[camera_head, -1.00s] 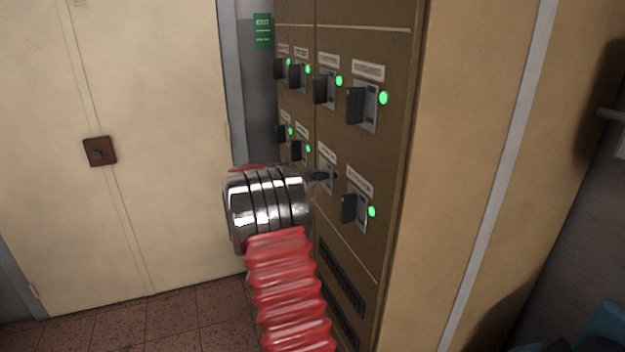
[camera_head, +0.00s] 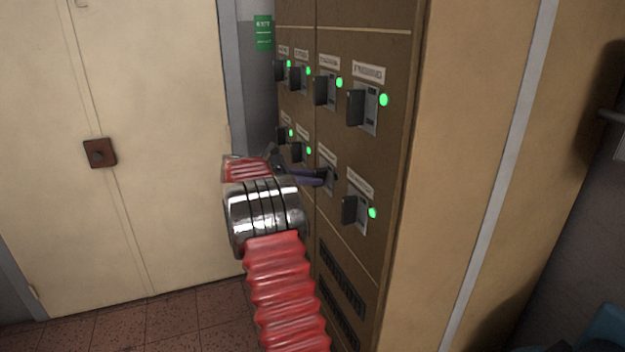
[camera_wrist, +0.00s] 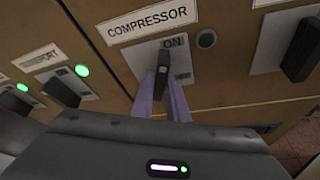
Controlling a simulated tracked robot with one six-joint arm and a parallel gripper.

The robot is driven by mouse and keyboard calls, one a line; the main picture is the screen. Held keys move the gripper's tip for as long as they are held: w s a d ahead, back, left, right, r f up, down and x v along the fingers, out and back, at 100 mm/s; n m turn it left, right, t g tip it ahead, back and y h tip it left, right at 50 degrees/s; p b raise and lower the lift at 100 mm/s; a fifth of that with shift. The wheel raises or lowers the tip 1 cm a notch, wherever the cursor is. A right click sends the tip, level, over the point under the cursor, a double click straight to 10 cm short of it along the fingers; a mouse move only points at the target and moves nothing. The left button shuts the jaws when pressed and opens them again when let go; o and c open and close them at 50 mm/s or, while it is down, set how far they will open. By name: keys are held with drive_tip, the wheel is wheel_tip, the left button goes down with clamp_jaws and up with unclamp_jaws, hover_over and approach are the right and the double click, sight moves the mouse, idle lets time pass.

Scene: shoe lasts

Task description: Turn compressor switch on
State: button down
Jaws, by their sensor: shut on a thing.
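The compressor switch (camera_wrist: 163,66) sits on a grey plate under a white COMPRESSOR label (camera_wrist: 150,22) in the wrist view. ON is printed on the plate, just above the dark handle. The round lamp (camera_wrist: 206,39) beside the plate is dark. My gripper (camera_wrist: 163,85) has its two purple fingers on either side of the handle and is shut on it. In the head view my gripper (camera_head: 322,176) reaches the lower row of the brown panel from the left. There the fingers partly hide the handle.
The brown cabinet panel (camera_head: 350,145) carries several other dark switches with lit green lamps. One switch (camera_head: 350,209) is close at the right of my gripper. A cream door (camera_head: 150,220) stands at the left, with red tiled floor below.

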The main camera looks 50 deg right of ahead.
drive_tip(key=n+g, duration=0.1)
drive_tip(key=n+g+y, duration=0.1)
drive_tip(key=n, duration=0.1)
drive_tip(key=shift+w+f+y, duration=0.15)
drive_tip(key=shift+f+y, duration=0.15)
drive_tip(key=shift+f, duration=0.05)
idle(0.4)
drive_tip(key=c, duration=1.7)
unclamp_jaws()
drive_tip(key=shift+r, duration=0.2)
drive_tip(key=shift+r, duration=0.1)
drive_tip(key=v, duration=1.3)
drive_tip(key=shift+w+a, duration=0.15)
drive_tip(key=shift+a, duration=0.2)
